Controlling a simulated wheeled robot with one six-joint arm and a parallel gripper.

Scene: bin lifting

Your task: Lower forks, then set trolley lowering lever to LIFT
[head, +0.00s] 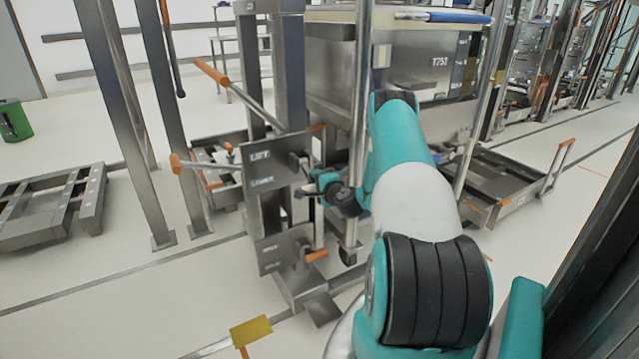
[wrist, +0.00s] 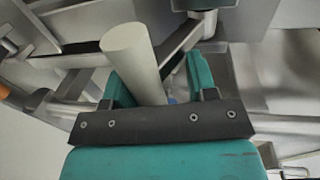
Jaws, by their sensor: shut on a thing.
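My gripper (head: 324,181) is beside the upper steel panel (head: 262,168), marked LIFT at its top with a second, blurred word below. In the wrist view the two teal fingers (wrist: 160,84) are shut on a pale grey rod (wrist: 135,55), whose free end sticks out past them. I cannot tell from the pictures whether this rod is the lowering lever; my wrist hides the held part in the head view. A lower panel (head: 284,249) has an orange-tipped lever (head: 316,255) at its right. The forks cannot be clearly made out.
A large steel bin (head: 420,65) marked T750 stands behind my arm. Orange-gripped handles (head: 212,73) stick out left of the column. A low steel frame (head: 50,205) lies at left, a low trolley (head: 510,190) at right. A yellow plate (head: 251,331) is in front. Floor is free at lower left.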

